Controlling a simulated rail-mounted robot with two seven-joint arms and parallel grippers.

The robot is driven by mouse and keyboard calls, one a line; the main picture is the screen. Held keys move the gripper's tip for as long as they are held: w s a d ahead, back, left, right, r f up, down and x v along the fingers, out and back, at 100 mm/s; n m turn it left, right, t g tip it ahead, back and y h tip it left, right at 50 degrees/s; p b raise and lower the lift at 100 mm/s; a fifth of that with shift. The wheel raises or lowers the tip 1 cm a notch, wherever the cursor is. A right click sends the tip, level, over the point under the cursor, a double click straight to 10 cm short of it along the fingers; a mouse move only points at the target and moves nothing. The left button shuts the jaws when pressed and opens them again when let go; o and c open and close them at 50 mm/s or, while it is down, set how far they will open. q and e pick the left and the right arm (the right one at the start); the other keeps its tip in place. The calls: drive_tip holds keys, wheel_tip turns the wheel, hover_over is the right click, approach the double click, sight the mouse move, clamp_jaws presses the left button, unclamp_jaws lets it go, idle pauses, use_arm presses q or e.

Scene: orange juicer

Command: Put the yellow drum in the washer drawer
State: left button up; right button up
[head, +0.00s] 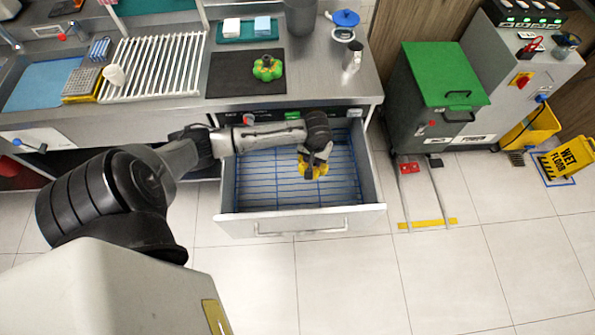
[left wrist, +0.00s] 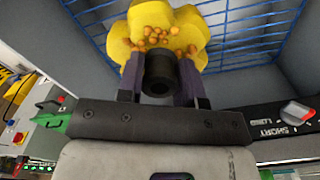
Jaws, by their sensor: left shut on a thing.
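The yellow drum (head: 313,169) is a lobed, flower-shaped piece, partly hidden under my left gripper (head: 316,158) in the head view. It is inside the outline of the pulled-out washer drawer (head: 240,222), right of its middle. The drawer has a blue wire rack inside. In the left wrist view, the drum (left wrist: 203,28) shows orange bits on its face, and its dark hub sits between the fingers of my left gripper (left wrist: 160,82). My left gripper is shut on that hub. I cannot tell whether the drum touches the rack. My right gripper is out of view.
A green lobed piece (head: 267,69) lies on a black mat (head: 222,82) on the counter above the drawer. A white slatted rack (head: 155,68) is to the left. A green-lidded bin (head: 443,75) stands right of the drawer. The floor in front is clear.

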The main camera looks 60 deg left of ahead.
use_arm(q)
drive_tip(key=shift+n, duration=0.4)
drive_tip(key=s+a+f, duration=0.1)
drive_tip(key=s+a+f+b, duration=0.1)
drive_tip(key=f, duration=0.1)
drive_tip(key=s+a+f, duration=0.1)
drive_tip(key=a+f, duration=0.1)
drive_tip(key=shift+s+f, duration=0.15)
drive_tip(key=shift+s, duration=0.15)
drive_tip(key=shift+s+a+f+b, duration=0.1)
drive_tip(key=shift+f+b, duration=0.8)
drive_tip(key=shift+f, duration=1.45)
drive_tip(key=shift+s+a+f+b, duration=0.1)
drive_tip(key=shift+f+b, duration=0.75)
drive_tip(key=shift+f, duration=1.45)
drive_tip(key=shift+w+d+f, duration=0.1)
drive_tip(key=shift+f, duration=0.25)
drive_tip(key=shift+f, duration=0.15)
drive_tip(key=o, duration=1)
drive_tip(key=shift+c, duration=0.2)
